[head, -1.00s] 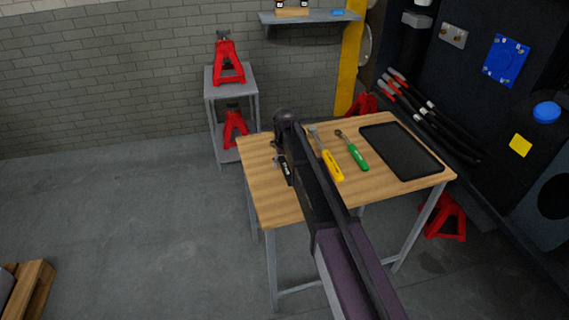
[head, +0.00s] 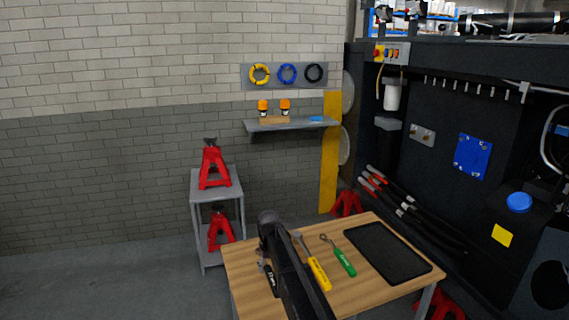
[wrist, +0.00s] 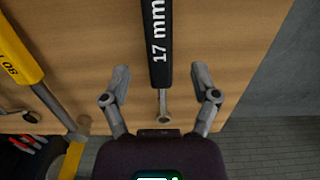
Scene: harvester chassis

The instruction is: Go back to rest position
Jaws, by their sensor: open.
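My gripper (wrist: 160,80) is open in the wrist view, its two fingers spread on either side of a wrench with a black handle (wrist: 158,45) marked "17 mm". The fingers do not touch the wrench, and nothing is held. The wrench lies on the wooden table (wrist: 90,45). In the head view my dark arm reaches over the table (head: 245,265) and largely hides the gripper. The black handle (head: 270,283) shows just left of the arm.
A yellow-handled tool (head: 318,274), a green-handled tool (head: 344,263) and a black tray (head: 388,253) lie right of the arm. A grey stand (head: 230,185) with red jack stands (head: 213,168) is behind. The dark chassis (head: 445,165) stands at the right.

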